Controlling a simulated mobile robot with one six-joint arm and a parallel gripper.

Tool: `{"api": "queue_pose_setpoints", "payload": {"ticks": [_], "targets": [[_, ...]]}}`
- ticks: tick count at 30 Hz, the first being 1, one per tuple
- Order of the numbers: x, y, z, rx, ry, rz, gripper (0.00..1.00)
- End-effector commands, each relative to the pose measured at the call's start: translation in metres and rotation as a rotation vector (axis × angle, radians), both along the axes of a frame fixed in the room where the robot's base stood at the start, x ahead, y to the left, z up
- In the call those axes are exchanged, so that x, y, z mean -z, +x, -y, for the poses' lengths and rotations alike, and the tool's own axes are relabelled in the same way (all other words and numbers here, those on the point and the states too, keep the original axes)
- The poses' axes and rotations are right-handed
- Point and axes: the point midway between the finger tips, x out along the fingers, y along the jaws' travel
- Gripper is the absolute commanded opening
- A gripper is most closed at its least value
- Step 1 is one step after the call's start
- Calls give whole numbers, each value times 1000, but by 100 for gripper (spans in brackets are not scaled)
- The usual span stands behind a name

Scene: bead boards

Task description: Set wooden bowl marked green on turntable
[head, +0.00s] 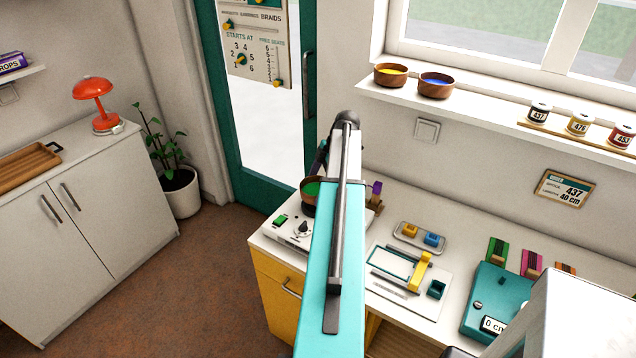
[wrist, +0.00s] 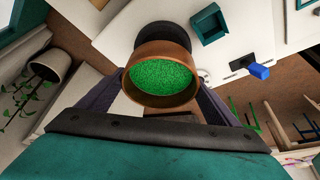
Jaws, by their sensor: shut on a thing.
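The wooden bowl marked green (wrist: 165,98) fills the lower middle of the wrist view, packed with green beads. It also shows in the head view (head: 311,189), partly behind my arm. My gripper (wrist: 160,104) is shut on the bowl, with a dark finger on each side of it. A dark round platter (wrist: 164,34), apparently the turntable's, shows just beyond the bowl.
Two wooden bowls, yellow (head: 390,74) and blue (head: 436,85), stand on the window shelf. A small tray (head: 425,239), a teal-and-yellow device (head: 410,270) and a teal box (head: 498,302) occupy the counter to the right. A purple-topped object (head: 376,194) stands close behind my arm.

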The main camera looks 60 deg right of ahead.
Motion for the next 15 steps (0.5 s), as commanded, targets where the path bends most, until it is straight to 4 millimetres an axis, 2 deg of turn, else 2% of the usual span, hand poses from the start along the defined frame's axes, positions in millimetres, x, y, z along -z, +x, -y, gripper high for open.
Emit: {"api": "queue_pose_setpoints", "payload": {"ticks": [6, 15], "targets": [[17, 0, 0, -1, 0, 0, 60], [24, 0, 0, -1, 0, 0, 60]]}}
